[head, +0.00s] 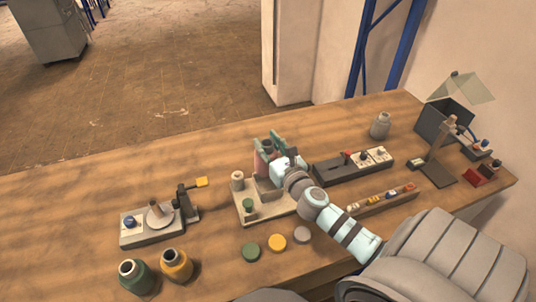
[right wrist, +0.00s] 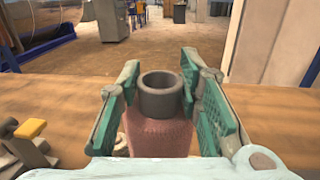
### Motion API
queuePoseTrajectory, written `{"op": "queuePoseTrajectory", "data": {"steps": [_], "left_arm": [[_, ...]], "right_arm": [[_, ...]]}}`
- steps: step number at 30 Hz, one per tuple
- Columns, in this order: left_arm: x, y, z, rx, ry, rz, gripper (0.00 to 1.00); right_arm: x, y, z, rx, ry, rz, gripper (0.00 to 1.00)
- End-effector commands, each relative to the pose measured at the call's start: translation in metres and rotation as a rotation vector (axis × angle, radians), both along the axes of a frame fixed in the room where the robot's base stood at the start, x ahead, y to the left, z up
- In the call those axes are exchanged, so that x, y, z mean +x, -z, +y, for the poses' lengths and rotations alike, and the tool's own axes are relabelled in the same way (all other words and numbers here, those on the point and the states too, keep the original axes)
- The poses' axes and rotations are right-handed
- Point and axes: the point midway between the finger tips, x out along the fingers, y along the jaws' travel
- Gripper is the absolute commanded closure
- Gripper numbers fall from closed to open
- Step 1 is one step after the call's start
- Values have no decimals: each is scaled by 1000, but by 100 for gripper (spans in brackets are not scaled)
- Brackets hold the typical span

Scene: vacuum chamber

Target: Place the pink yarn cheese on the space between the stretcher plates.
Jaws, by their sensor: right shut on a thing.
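The pink yarn cheese (right wrist: 160,135) stands between the green finger pads of my right gripper (right wrist: 161,90), its grey tube top pointing up. In the head view, the gripper (head: 270,150) is shut on the cheese (head: 261,166) above the back of a beige stand (head: 262,212). The arm hides much of the cheese and part of the stand. I cannot make out the stretcher plates clearly, nor tell whether the cheese touches the stand. My left gripper is not in view.
Coloured discs (head: 277,242) lie before the stand. A dark switch box (head: 340,169) and a rack (head: 385,200) are at right. The table's back left is clear.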

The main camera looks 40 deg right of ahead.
Motion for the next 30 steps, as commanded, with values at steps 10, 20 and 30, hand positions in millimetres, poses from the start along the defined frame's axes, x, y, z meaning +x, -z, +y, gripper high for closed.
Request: {"op": "queuePoseTrajectory", "data": {"steps": [10,20,30], "left_arm": [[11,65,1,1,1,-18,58],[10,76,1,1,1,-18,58],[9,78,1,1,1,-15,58]], "right_arm": [[1,82,1,0,1,1,100],[1,97,1,3,0,0,100],[2,99,1,2,0,1,47]]}}
